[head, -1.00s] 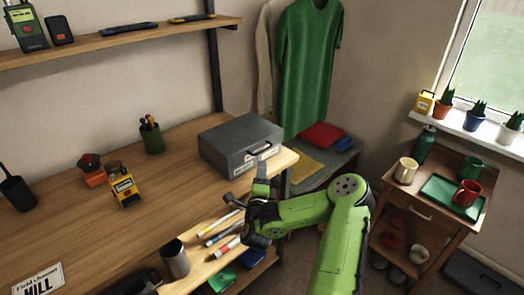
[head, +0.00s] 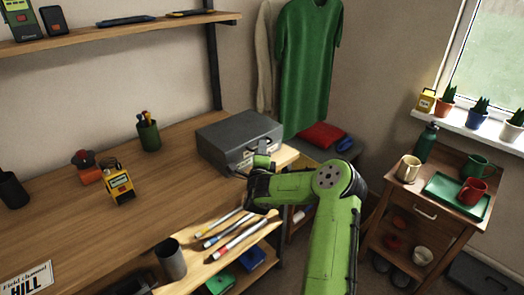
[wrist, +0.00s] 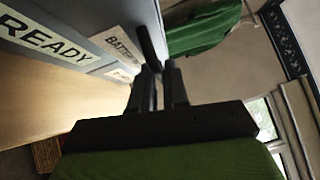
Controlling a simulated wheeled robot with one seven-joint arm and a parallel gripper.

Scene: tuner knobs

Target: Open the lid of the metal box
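The grey metal box (head: 238,132) stands on the wooden desk at its right end, lid down. Its front carries a dark handle (head: 262,146) and pale labels. My gripper (head: 262,160) is at the box front, just below the handle, and hides part of that face. In the wrist view, the box front (wrist: 85,15) with a "READY" label fills the upper left. The dark handle (wrist: 149,46) runs down to the tips of my gripper (wrist: 160,72). The fingers are close together with a narrow gap; whether they grip the handle is unclear.
A green pen cup (head: 148,132) and a yellow device (head: 118,182) stand to the left. A green shirt (head: 305,70) hangs behind the box.

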